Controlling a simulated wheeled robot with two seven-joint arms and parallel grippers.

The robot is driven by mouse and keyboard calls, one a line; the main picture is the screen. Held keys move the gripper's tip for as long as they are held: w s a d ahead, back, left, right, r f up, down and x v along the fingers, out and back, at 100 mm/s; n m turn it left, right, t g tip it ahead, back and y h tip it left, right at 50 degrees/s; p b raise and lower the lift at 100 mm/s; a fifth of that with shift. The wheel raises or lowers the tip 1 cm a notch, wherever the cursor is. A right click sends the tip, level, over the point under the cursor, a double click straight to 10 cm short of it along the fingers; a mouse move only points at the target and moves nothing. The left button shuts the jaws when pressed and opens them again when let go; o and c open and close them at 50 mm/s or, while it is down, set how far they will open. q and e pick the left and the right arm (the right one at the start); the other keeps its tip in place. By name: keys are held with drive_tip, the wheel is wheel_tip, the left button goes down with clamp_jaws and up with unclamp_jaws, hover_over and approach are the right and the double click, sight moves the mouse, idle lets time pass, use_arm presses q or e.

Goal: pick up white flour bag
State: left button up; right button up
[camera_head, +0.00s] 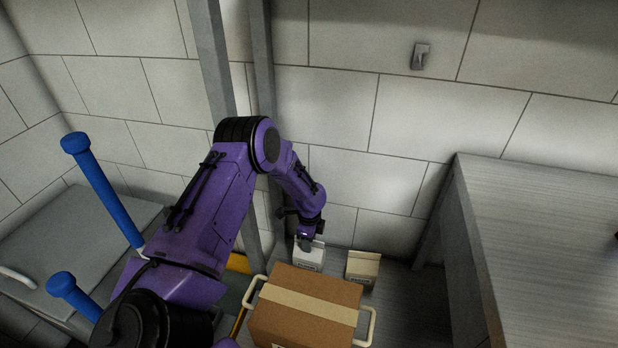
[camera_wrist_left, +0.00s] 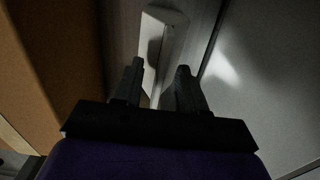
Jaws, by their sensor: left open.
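The white flour bag (camera_head: 312,258) stands on a grey surface by the back wall, behind a cardboard box. My left gripper (camera_head: 306,242) is at the top of the bag and hides part of it. In the left wrist view the pale bag (camera_wrist_left: 172,22) shows beyond and between the two dark fingers of my left gripper (camera_wrist_left: 160,66). The fingers are apart. I cannot tell whether either finger touches the bag. My right gripper is not in view.
A cream bag (camera_head: 363,266) stands just right of the white one. The taped cardboard box (camera_head: 335,286) is in front of both, with pale handles at its sides. A grey counter (camera_head: 545,220) is at right. Blue posts (camera_head: 105,195) stand at left.

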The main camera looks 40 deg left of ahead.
use_arm(q)
clamp_jaws()
idle(1.4)
